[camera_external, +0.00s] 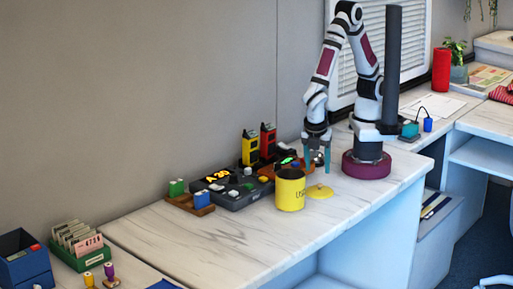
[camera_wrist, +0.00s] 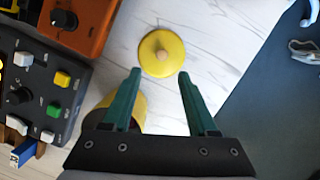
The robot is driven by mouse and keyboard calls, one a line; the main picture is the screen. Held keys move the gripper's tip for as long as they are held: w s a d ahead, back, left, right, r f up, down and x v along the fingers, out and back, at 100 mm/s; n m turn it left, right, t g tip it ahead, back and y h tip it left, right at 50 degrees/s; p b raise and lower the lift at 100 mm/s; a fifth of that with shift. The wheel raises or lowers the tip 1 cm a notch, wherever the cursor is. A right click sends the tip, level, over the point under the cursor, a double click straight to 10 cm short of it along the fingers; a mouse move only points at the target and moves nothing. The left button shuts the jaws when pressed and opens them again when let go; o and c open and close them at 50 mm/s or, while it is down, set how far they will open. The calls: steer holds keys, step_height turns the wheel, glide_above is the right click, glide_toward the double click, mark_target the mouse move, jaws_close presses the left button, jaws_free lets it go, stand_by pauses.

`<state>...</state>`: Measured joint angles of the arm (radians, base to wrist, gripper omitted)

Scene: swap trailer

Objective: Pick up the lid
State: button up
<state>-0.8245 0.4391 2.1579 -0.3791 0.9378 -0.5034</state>
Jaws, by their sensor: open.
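The yellow lid (camera_external: 320,192) lies flat on the marble-look desk, to the right of a yellow canister (camera_external: 290,190) with dark lettering. In the wrist view the lid (camera_wrist: 161,52) is a yellow disc with a pale round knob at its middle. My gripper (camera_external: 318,168) is above the desk near the lid, pointing down. Its two teal fingers (camera_wrist: 159,72) are spread apart with nothing between them, and the lid appears just beyond the fingertips. The canister (camera_wrist: 128,108) is partly hidden behind the left finger in the wrist view.
A dark control panel (camera_external: 232,187) with buttons and an orange box (camera_wrist: 80,22) stand left of the lid. Yellow and red devices (camera_external: 250,148) stand behind. The desk's front edge is close on the right in the wrist view. Bare desk (camera_external: 235,235) lies in front of the panel.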

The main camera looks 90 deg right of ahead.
mark_target(320, 184)
steer(key=x, duration=0.7)
steer(key=shift+s+d+r, duration=0.1)
steer(key=shift+s+d, duration=0.15)
steer(key=shift+s, duration=0.05)
jaws_close()
